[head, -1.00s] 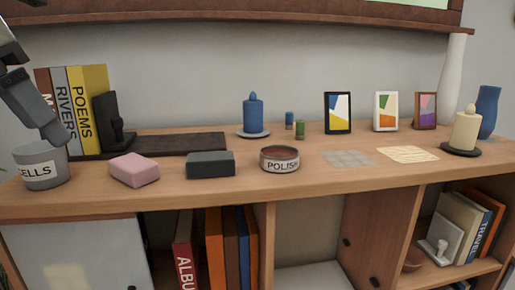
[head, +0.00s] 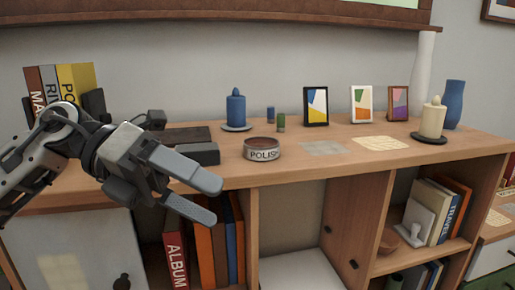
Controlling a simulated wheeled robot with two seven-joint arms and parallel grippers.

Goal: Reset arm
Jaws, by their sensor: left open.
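My left gripper (head: 207,198) is in the lower left of the head view, in front of the shelf unit's front edge. Its two grey fingers point right and are apart, with nothing between them. My left arm and gripper hide the left end of the wooden top (head: 330,160), where the cup and pink block are out of sight. My right gripper is not in view.
On the top stand a dark grey block (head: 198,153), a polish tin (head: 262,149), a blue candle (head: 236,109), small frames (head: 316,105), a cream candle (head: 433,119) and a blue vase (head: 453,104). Books (head: 176,245) fill an open compartment below.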

